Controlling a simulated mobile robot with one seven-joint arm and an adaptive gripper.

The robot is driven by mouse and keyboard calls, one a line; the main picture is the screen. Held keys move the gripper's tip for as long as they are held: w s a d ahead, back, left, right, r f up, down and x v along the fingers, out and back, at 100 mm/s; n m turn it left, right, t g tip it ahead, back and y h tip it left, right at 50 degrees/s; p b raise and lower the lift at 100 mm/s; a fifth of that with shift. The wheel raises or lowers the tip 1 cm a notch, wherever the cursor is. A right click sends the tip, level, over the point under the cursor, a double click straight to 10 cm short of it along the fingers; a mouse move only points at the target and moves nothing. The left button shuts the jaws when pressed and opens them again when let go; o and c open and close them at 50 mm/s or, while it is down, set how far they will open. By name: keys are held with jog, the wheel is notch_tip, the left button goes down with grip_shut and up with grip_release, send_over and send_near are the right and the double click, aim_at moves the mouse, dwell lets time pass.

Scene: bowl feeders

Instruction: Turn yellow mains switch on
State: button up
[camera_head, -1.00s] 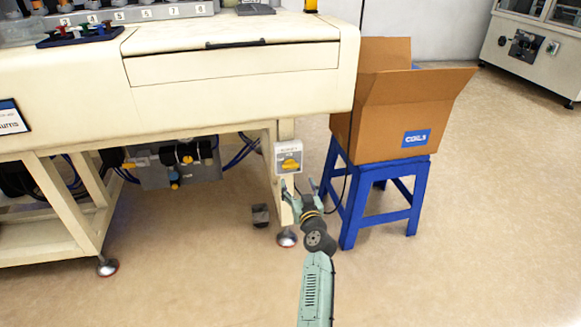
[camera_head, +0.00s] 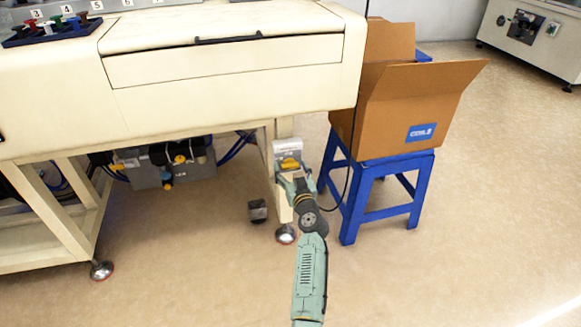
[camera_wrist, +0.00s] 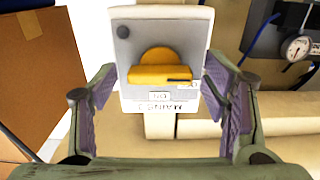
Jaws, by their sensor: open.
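The yellow mains switch (camera_head: 290,163) is a rotary knob on a grey-white box (camera_head: 286,148) fixed to the front leg of the cream machine. My gripper (camera_head: 297,178) is just in front of the box. In the wrist view my gripper (camera_wrist: 164,95) is open, one finger on either side of the box, with nothing between them gripped. Whether the fingers touch the box is unclear.
A blue stool (camera_head: 368,185) with an open cardboard box (camera_head: 400,105) stands close on the right. The cream machine (camera_head: 225,95) overhangs the switch. A small dark block (camera_head: 258,210) lies on the floor at left. A gauge (camera_wrist: 298,48) shows in the wrist view.

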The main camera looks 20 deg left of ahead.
jog(key=c, duration=1.2)
jog(key=shift+o, duration=0.2)
jog(key=m+b, duration=0.1)
jog(key=m, duration=0.3)
jog(key=shift+m, duration=0.3)
jog(key=m, duration=0.4)
jog(key=shift+m, duration=0.3)
jog(key=m, duration=0.4)
jog(key=shift+r+m+p, duration=0.1)
jog(key=shift+m+p, duration=0.65)
jog(key=shift+m, duration=1.65)
